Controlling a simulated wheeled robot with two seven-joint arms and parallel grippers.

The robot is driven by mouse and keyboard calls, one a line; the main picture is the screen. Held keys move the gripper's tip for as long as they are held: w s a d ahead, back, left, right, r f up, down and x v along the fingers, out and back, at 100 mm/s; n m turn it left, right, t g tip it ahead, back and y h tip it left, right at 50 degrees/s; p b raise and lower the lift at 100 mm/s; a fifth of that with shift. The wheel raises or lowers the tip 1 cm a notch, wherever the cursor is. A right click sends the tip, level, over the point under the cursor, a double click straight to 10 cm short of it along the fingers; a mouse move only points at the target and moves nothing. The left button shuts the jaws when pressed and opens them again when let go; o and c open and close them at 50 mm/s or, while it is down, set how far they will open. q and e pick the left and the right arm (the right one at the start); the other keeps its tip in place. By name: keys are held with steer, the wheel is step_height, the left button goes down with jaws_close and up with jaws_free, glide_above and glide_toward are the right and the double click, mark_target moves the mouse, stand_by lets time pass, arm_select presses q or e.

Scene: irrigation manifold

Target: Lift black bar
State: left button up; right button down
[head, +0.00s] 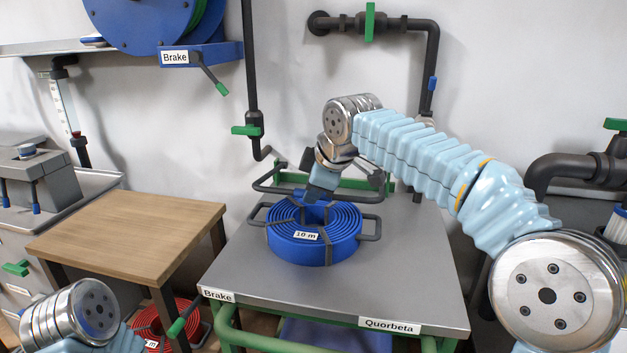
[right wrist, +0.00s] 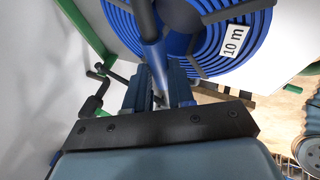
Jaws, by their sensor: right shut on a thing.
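A blue coiled hose (head: 312,243) with a "10 m" label lies on the grey cart top (head: 400,285). Dark straps cross it, and dark loop handles stick out at its sides, one at the right (head: 371,228). My right gripper (head: 318,192) is low at the coil's back edge, pointing down. In the right wrist view the coil (right wrist: 225,40) is at the top. A dark bar (right wrist: 146,22), bluish lower down, runs between the fingers of my right gripper (right wrist: 153,85), which is shut on it. Where the bar ends is hidden. My left gripper is out of view.
A green rail (head: 388,184) stands behind the coil at the cart's back. A wooden table (head: 130,235) is to the left. Dark wall pipes with a green-handled valve (head: 246,130) hang behind. The cart top is clear in front of the coil.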

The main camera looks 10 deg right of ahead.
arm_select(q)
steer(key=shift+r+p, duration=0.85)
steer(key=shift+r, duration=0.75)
arm_select(e)
steer(key=w+d+r, duration=0.1)
steer(key=w+r, duration=0.3)
steer(key=r, duration=0.5)
steer(key=shift+w+d, duration=0.3)
steer(key=shift+d, duration=0.05)
